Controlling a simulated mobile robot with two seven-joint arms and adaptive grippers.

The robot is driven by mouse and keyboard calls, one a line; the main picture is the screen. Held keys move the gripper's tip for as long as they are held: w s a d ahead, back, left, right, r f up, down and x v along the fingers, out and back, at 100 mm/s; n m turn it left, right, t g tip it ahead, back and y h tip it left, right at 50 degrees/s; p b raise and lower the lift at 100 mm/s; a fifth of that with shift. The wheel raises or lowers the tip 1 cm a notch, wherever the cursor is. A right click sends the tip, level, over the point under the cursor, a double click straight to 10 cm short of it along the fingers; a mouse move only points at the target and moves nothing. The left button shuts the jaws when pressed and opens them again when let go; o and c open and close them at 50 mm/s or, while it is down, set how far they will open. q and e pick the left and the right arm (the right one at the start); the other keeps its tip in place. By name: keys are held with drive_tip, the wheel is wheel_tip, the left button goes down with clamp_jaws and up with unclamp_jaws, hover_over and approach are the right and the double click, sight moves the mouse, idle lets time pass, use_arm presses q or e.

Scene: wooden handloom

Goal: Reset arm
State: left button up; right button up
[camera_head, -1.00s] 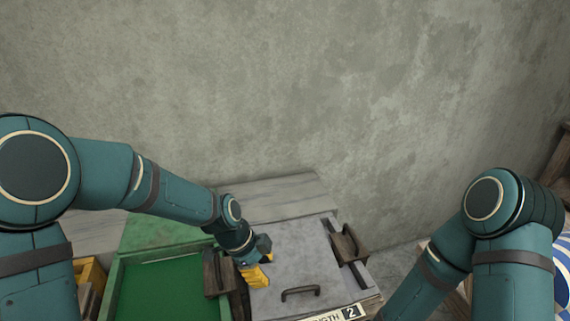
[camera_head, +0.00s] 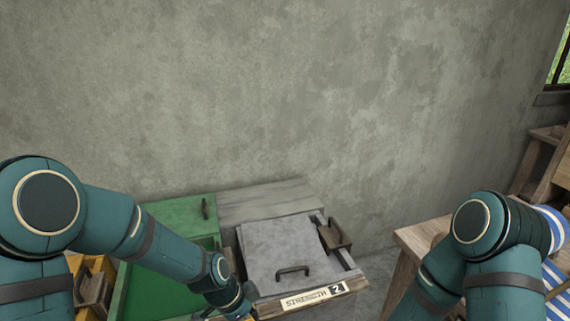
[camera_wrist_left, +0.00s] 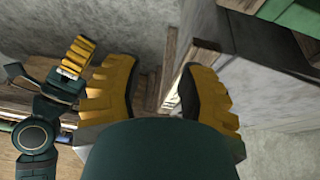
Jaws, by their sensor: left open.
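My left arm (camera_head: 160,245) comes in from the left in the head view and reaches down over the green bin's front right side. Its gripper is mostly out of the head view at the bottom edge. In the left wrist view the yellow fingers of my left gripper (camera_wrist_left: 158,95) are apart with nothing between them. My right arm (camera_head: 480,250) is bent at the right of the head view, and its lower end runs out of the bottom. In the left wrist view my other gripper's yellow finger (camera_wrist_left: 78,57) shows at the left.
A yellow box (camera_head: 97,268) is at far left.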

use_arm(q)
drive_tip(key=s+a+f+n+t, duration=0.1)
drive_tip(key=s+a+f+n, duration=0.1)
drive_tip(key=s+f+n, duration=0.8)
wheel_tip(320, 180, down, 3)
drive_tip(key=n, duration=0.5)
drive_tip(key=shift+s+r+n, duration=0.15)
drive_tip(key=shift+s+n, duration=0.25)
